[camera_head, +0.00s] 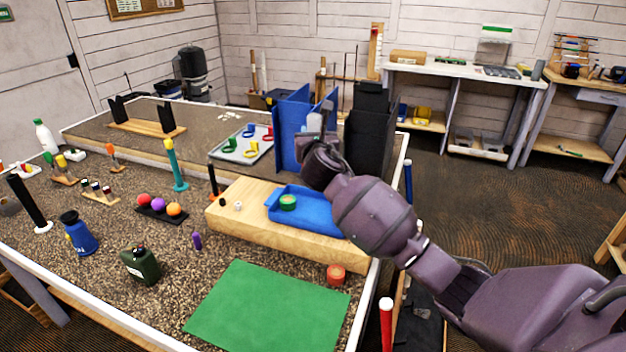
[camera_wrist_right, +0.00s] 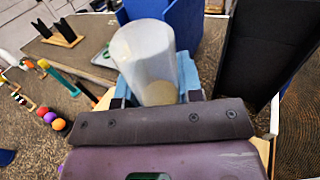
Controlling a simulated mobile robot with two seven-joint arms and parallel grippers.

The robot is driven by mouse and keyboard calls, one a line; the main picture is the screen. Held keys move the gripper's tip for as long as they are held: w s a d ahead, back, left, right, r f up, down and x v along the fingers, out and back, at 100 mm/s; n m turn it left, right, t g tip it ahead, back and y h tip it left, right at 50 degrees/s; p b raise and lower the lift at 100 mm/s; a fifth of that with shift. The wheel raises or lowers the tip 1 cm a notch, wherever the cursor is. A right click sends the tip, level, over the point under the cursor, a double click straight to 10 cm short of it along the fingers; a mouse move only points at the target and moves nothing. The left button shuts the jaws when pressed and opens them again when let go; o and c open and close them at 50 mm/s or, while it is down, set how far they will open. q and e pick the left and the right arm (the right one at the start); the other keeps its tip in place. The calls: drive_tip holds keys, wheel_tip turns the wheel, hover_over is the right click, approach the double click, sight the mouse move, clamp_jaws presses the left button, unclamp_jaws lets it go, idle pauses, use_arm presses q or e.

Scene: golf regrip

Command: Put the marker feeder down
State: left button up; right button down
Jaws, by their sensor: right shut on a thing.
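My right gripper (camera_head: 318,143) is over the far end of the wooden block, beside the blue panels. It is shut on a pale, whitish cylinder, which I take for the marker feeder (camera_head: 315,122). In the right wrist view the marker feeder (camera_wrist_right: 147,52) stands out ahead of the jaws, tilted, with a round tan spot at its near end. The jaws are mostly hidden by the wrist, and I cannot tell whether the feeder touches anything below. My left gripper is out of view.
A blue tray (camera_head: 322,217) holding a green roll (camera_head: 288,202) sits on the wooden block (camera_head: 240,218). Blue panels (camera_head: 291,120) and a tall black bin (camera_head: 368,130) stand close behind the gripper. A green mat (camera_head: 265,310) lies bare in front.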

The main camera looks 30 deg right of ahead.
wheel_tip(320, 180, down, 7)
drive_tip(key=shift+r+b, duration=0.2)
drive_tip(key=shift+b, duration=0.35)
drive_tip(key=shift+f+b, duration=0.6)
drive_tip(key=shift+f, duration=1.9)
drive_tip(key=shift+r, duration=0.1)
drive_tip(key=c, duration=0.8)
unclamp_jaws()
